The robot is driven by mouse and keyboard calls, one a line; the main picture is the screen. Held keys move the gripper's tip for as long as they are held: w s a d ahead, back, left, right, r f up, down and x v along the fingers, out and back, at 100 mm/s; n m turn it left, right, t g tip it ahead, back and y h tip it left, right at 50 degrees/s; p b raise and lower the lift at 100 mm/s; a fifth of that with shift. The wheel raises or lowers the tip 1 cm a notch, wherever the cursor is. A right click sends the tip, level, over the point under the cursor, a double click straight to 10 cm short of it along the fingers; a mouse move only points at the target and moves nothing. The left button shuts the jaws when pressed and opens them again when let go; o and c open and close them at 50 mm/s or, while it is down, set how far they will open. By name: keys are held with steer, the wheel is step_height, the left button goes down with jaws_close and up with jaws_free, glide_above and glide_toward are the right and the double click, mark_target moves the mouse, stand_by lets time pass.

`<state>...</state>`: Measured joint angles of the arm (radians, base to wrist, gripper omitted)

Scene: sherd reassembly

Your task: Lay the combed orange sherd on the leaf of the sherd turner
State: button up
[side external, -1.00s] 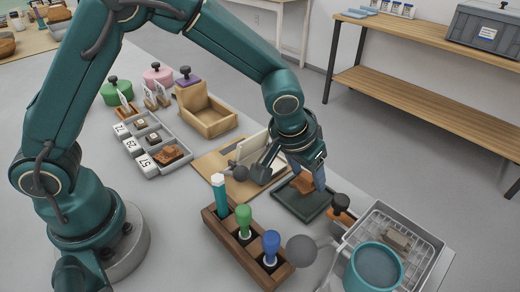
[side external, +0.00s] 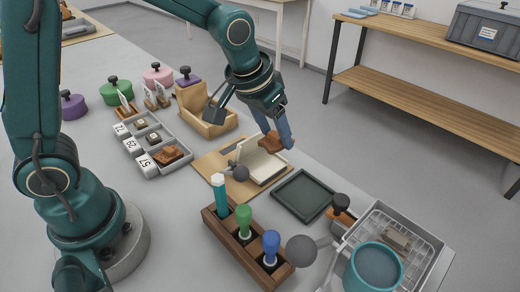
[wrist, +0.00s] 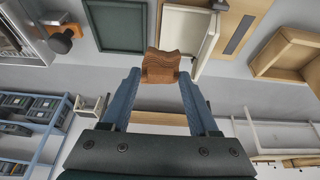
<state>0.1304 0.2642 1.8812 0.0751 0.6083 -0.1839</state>
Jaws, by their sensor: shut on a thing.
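My gripper (side external: 283,138) is shut on the combed orange sherd (side external: 270,142) and holds it up near the sherd turner. In the wrist view the sherd (wrist: 160,66) sits between the blue fingertips (wrist: 160,78), its wavy combed grooves showing. The sherd turner is a pale hinged piece on a wooden board, with a grey ball handle (side external: 239,173). One pale leaf (side external: 266,166) lies low and no sherd shows on it; another pale panel stands tilted behind. In the wrist view the pale turner (wrist: 188,25) lies beyond the sherd. The exact height gap is hard to tell.
An empty dark green tray (side external: 305,196) lies right of the turner. A wooden rack (side external: 245,240) with coloured-handled tools stands in front. A wooden box (side external: 207,115) and a numbered tray (side external: 153,148) with another sherd (side external: 169,154) are to the left. A wire basket (side external: 385,240) is at right.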

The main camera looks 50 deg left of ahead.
steer(key=shift+a+f, duration=0.25)
steer(key=shift+f, duration=1)
steer(key=shift+a+f, duration=0.25)
steer(key=shift+f, duration=1)
steer(key=shift+a+f, duration=0.35)
steer(key=shift+f, duration=0.2)
steer(key=shift+a+f, duration=0.3)
steer(key=shift+f, duration=0.2)
steer(key=o, duration=1.1)
steer(key=shift+c, duration=0.2)
steer(key=shift+d+r, duration=0.25)
steer(key=shift+r, duration=0.6)
steer(key=shift+d+r, duration=0.3)
steer(key=shift+r, duration=0.5)
steer(key=shift+d+r, duration=0.25)
steer(key=shift+r, duration=0.6)
steer(key=o, duration=0.4)
